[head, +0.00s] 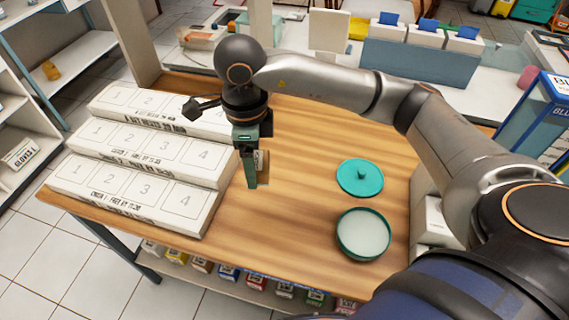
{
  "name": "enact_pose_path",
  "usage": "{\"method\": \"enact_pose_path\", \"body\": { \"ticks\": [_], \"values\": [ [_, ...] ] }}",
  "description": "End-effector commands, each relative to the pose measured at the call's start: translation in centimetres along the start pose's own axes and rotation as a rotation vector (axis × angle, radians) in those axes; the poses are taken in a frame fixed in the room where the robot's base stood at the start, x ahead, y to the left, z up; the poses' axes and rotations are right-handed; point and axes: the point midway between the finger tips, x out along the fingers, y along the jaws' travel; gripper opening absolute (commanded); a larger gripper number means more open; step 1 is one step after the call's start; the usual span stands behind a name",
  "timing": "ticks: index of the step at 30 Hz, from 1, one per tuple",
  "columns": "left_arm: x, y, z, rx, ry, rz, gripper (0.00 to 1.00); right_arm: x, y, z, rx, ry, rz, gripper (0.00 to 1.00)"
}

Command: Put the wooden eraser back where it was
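My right gripper (256,168) points down over the wooden table (300,160), just right of the stepped white boxes. A small tan and brown block, which looks like the wooden eraser (263,166), is held at its fingers. One green finger covers the block's left side; the other finger is mostly hidden. The block seems upright and close to the tabletop, but I cannot tell if it touches. My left gripper is not in view.
White boxes (137,187) with numbered squares 1 to 4 stand in steps at the left. A teal lid (360,177) and a round teal-rimmed dish (363,234) with pale contents are at the right. The table's middle and front are clear.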

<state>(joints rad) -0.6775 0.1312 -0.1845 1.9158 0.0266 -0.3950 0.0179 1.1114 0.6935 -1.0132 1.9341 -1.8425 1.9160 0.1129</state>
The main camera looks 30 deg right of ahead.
Motion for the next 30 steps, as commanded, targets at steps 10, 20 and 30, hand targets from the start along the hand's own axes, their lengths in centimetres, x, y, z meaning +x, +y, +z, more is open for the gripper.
{"method": "enact_pose_path", "body": {
  "ticks": [10,20,30],
  "values": [
    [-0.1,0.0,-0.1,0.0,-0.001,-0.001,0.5,-0.3,-0.2,0.5,0.524,0.004,0.012,0.25],
    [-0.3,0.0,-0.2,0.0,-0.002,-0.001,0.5,0.3,-1.8,-0.1,0.675,0.011,0.016,0.25],
    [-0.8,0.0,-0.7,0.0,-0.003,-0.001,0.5,4.4,-9.0,-3.6,0.673,0.013,0.017,0.25]
  ]
}}
